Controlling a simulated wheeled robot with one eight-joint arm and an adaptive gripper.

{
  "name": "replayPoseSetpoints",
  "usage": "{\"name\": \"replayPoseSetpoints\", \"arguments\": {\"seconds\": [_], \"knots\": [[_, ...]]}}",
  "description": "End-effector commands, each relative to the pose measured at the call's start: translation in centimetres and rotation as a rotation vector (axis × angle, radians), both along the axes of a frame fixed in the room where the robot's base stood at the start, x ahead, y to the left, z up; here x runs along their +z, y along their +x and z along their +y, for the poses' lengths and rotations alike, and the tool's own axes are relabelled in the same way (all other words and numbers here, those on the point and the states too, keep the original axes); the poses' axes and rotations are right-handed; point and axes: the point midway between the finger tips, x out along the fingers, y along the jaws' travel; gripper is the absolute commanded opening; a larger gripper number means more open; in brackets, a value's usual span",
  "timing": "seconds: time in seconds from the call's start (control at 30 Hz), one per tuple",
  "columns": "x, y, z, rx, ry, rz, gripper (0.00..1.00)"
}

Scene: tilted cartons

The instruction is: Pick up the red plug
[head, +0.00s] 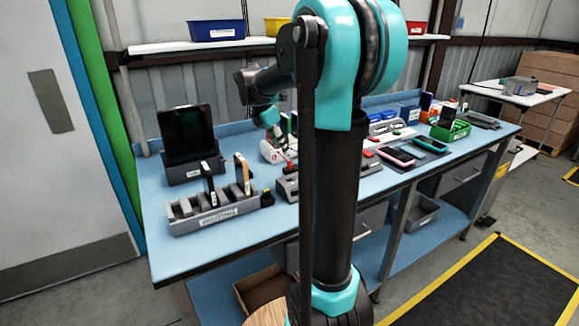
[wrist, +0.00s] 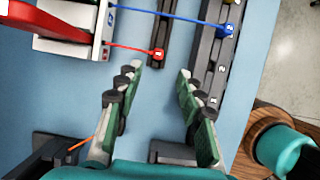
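The red plug (wrist: 157,54) lies on a narrow dark strip (wrist: 167,28) in the wrist view. A red wire runs from it left to a white device (wrist: 78,45) with a red part on top. My gripper (wrist: 157,72) is open, with its two green-padded fingers spread. The plug shows just beyond the fingertips, between their lines, and nothing is held. In the head view, the white device (head: 273,152) stands on the bench, and my gripper is small and partly hidden by my own arm.
A blue plug (wrist: 225,29) with a blue wire sits on a grey numbered rail (wrist: 205,75) right of the fingers. The blue bench (head: 175,255) also holds a grey slotted holder (head: 213,212) and a dark screen (head: 187,137).

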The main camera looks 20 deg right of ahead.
Motion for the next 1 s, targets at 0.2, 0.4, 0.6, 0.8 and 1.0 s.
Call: {"name": "replayPoseSetpoints", "arguments": {"seconds": [0.2, 0.4, 0.6, 0.8, 1.0], "knots": [[-2.3, 0.2, -1.0, 0.0, 0.0, 0.0, 0.38], [-3.6, 0.5, -1.5, -0.001, 0.0, 0.0, 0.38], [-6.2, 1.0, -2.7, -0.001, 0.0, 0.001, 0.38], [-7.3, 1.1, -3.1, 0.0, 0.0, 0.0, 0.38], [-7.3, 1.1, -3.1, 0.0, 0.0, 0.0, 0.35]]}}
